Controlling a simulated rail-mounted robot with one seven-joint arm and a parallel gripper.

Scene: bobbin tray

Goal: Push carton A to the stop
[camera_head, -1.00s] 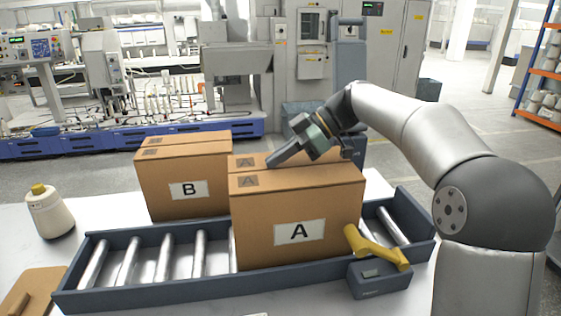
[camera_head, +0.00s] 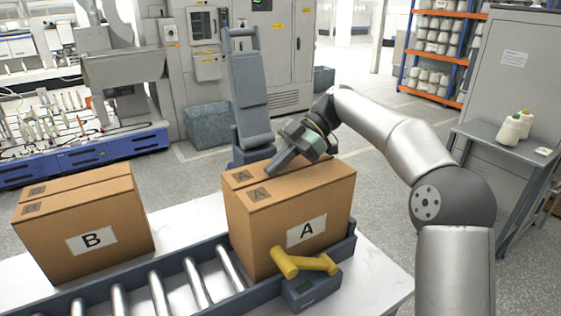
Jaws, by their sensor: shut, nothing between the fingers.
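Carton A (camera_head: 272,222) is a brown box with a white "A" label, upright on the right end of the roller conveyor (camera_head: 205,304). No bare rollers show to its right. Its right side reaches the dark end wall (camera_head: 351,240) of the conveyor; I see no gap, but the contact itself is hidden. My gripper (camera_head: 271,169) is shut and empty, its tips at the top of carton A, toward the left. I cannot tell whether they touch the carton.
Carton B (camera_head: 75,225) stands apart on the left, behind the conveyor. A dark box with a small display (camera_head: 312,290) and a yellow handle (camera_head: 300,264) sits at the conveyor's front right. Bare rollers lie left of carton A. White table (camera_head: 385,277) is clear at right.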

